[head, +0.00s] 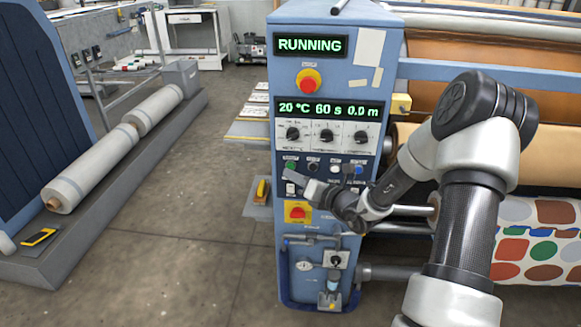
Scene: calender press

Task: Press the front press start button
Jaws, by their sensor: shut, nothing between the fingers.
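The blue press cabinet (288,240) stands in the middle of the head view. A row of push buttons runs below its dials. The green button (291,165) is at the left end of this row; its label is too small to read. My gripper (289,172) is shut and empty, reaching in from the right. Its fingertips are at the lower edge of the green button; I cannot tell whether they touch it. The upper display (310,45) reads RUNNING. The lower display (329,109) reads 20 °C, 60 s, 0.0 m.
Red stop buttons on yellow plates sit above (308,82) and below (297,212) the button row. A dark button (313,167) is just right of the green one. The rollers and patterned fabric (540,240) are at right. Open floor (180,245) lies at left.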

